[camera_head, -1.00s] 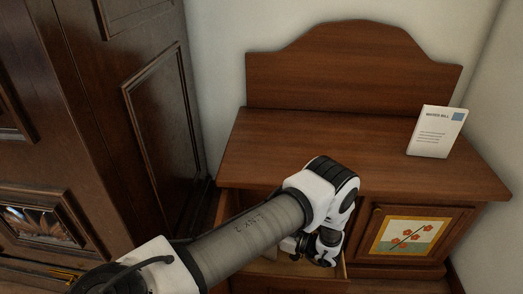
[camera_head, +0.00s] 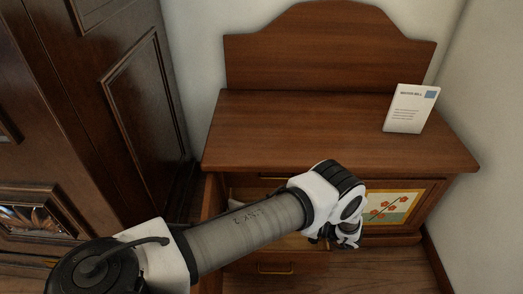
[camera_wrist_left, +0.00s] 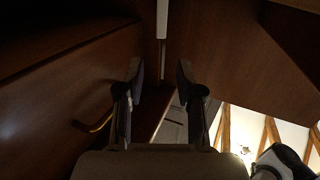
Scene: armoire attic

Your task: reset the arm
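My left arm (camera_head: 245,235) reaches in from the lower left in the head view, in front of the wooden cabinet (camera_head: 330,130). My left gripper (camera_wrist_left: 158,75) shows in the wrist view with its two fingers apart and nothing between them. In the head view, the gripper is small, dark and partly hidden by its wrist, low in front of the cabinet beside the painted door. My right arm and gripper are in no view.
A white printed card (camera_head: 410,108) stands on the cabinet top at the right. A flower picture (camera_head: 392,207) is on the right door. A brass handle (camera_head: 275,268) shows below my arm. A dark wardrobe (camera_head: 130,90) stands at the left. Bare floor shows at the lower right.

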